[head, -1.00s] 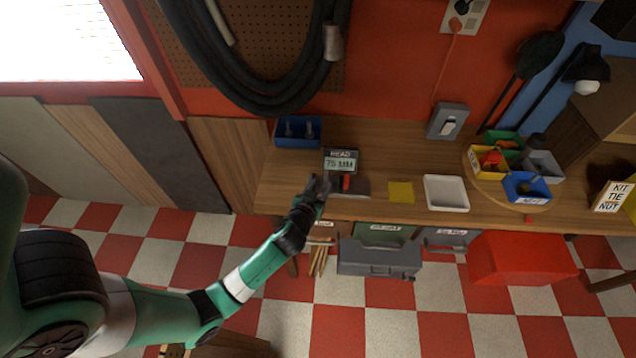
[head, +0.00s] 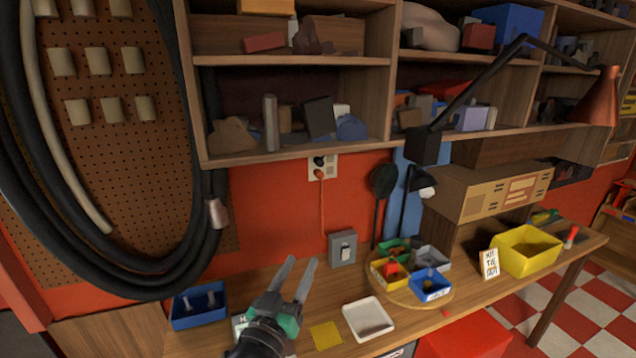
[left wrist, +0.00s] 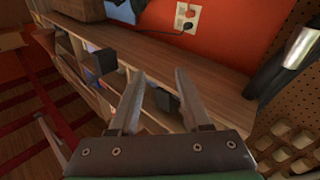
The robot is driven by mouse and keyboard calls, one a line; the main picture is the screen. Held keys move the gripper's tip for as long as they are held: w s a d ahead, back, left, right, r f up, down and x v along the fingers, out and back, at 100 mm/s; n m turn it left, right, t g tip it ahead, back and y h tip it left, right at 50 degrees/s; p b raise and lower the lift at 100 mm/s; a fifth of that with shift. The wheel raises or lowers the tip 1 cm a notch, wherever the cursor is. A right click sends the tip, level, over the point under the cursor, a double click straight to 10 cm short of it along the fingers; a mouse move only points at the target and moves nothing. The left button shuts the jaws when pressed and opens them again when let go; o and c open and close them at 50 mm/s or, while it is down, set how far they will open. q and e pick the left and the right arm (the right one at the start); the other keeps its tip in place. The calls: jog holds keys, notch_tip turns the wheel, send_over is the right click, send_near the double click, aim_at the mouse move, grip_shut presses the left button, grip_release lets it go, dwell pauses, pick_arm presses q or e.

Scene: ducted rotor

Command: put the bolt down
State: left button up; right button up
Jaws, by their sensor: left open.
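Bolts (head: 211,299) stand upright in a blue bin (head: 200,318) at the left end of the bench in the head view. My left gripper (head: 297,265) is open above the bench, to the right of that bin. Its two fingers point up and away, and I see no bolt between them there. In the left wrist view the open fingers (left wrist: 158,88) also show. A small dark block (left wrist: 162,98) appears between them; I cannot tell whether it is behind them. My right gripper is not in view.
A grey switch box (head: 342,247) stands near the wall. Coloured bins (head: 390,268) sit on a round board. A display (head: 238,327) is partly hidden by my arm. Shelves and a lamp (head: 597,95) overhang the bench.

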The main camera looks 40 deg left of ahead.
pick_arm(q)
jog(key=s+d+r+m+t+h, duration=0.2)
jog(key=s+d+r+t+h, duration=0.1)
jog(key=r, duration=0.7)
jog(key=s+d+r+m+t+h, duration=0.3)
jog(key=d+r, duration=0.4)
jog(key=r, duration=0.3)
jog(key=s+d+r+m+t+h, duration=0.2)
jog(key=s+d+r+t+h, duration=0.1)
jog(key=r, duration=0.7)
jog(key=s+d+h, duration=0.1)
jog(key=s+d, duration=0.1)
jog(key=shift+s+d+m+t, duration=0.3)
jog(key=shift+d, duration=0.1)
jog(key=shift+r, duration=0.1)
notch_tip(320, 180, up, 20)
jog(key=p, duration=2)
jog(key=shift+r+p, duration=0.15)
jog(key=shift+p, duration=0.15)
